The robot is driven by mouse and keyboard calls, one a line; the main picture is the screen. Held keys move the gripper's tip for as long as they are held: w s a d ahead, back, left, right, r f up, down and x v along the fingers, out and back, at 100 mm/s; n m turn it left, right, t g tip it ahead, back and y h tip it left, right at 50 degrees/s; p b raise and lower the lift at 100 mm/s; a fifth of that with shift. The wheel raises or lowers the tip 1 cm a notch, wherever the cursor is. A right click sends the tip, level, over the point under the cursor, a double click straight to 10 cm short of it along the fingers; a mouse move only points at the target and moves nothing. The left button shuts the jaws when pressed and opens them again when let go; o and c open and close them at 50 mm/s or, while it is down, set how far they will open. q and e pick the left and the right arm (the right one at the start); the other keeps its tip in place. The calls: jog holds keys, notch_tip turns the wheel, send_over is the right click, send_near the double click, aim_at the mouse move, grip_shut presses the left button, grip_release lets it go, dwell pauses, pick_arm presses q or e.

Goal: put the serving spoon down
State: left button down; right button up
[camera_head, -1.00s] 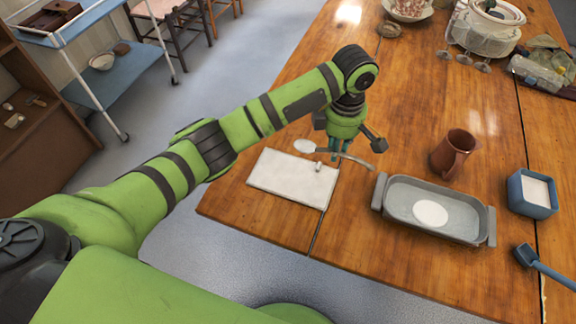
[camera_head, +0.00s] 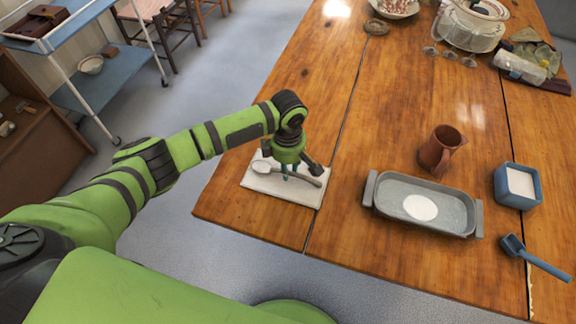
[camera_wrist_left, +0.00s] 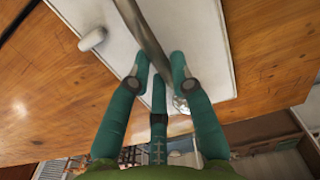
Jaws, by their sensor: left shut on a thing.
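The serving spoon (camera_head: 261,167) has a pale round bowl and a long, slim grey handle. In the head view it is over the white board (camera_head: 250,180) near the table's left edge, with its bowl to the left. My left gripper (camera_head: 285,175) points down and is shut on the spoon's handle. In the left wrist view, the green fingers (camera_wrist_left: 160,70) close around the handle (camera_wrist_left: 142,32), above the white board (camera_wrist_left: 185,25). I cannot tell whether the spoon touches the board. My right gripper is out of view.
To the right stand a grey tray (camera_head: 385,207) with a white disc, a brown mug (camera_head: 437,150), a blue square container (camera_head: 517,185) and a blue scoop (camera_head: 540,262). Bare wood separates board and tray.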

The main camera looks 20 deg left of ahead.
pick_arm(q)
jog(key=c, duration=1.1)
grip_release()
jog(key=shift+f, duration=0.1)
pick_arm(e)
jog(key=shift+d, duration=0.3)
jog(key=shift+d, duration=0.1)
pick_arm(q)
notch_tip(320, 180, up, 12)
